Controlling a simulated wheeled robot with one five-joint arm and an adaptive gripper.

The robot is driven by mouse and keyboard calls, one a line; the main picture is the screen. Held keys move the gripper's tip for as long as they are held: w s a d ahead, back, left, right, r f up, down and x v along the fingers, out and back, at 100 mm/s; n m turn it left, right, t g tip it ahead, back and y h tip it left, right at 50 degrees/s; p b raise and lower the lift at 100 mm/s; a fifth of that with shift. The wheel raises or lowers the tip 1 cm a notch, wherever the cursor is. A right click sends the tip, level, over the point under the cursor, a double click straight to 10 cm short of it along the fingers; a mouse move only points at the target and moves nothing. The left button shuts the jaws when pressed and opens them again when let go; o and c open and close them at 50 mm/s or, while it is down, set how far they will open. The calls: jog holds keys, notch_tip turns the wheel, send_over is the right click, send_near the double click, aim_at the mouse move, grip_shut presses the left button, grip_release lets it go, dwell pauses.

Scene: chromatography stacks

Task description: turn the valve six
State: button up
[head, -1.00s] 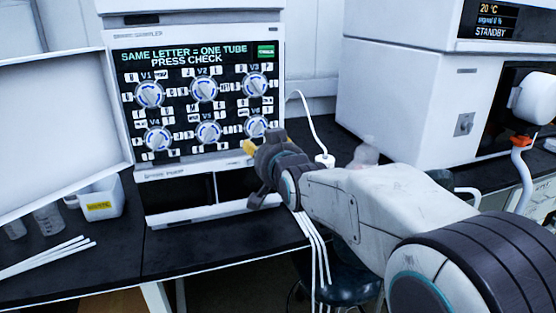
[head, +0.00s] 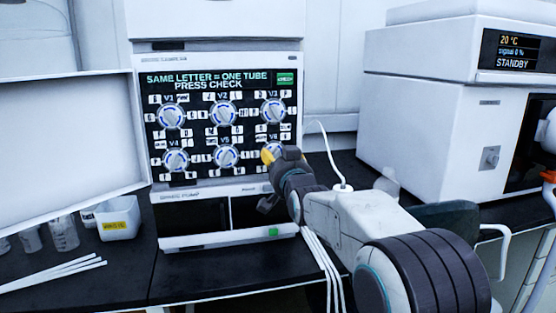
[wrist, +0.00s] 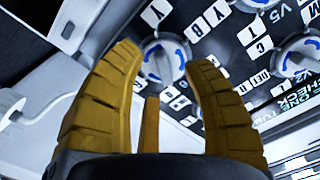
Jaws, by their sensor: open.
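Valve six is a round white knob with blue arcs, at the lower right of the knob panel (head: 222,125). In the head view my gripper (head: 268,156) covers part of it. In the wrist view the valve six knob (wrist: 163,60) lies just beyond and between the yellow fingertips. My gripper (wrist: 165,62) is open, with a finger on either side and nothing held. Whether the fingertips touch the knob I cannot tell.
Knobs V5 (head: 225,156) and V3 (head: 273,111) sit close by on the same panel. A white panel (head: 70,140) stands at the left. A white cable (head: 327,150) and a white instrument (head: 430,120) are to the right.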

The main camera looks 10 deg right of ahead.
jog(key=shift+w, duration=0.6)
grip_shut()
dwell(0.3)
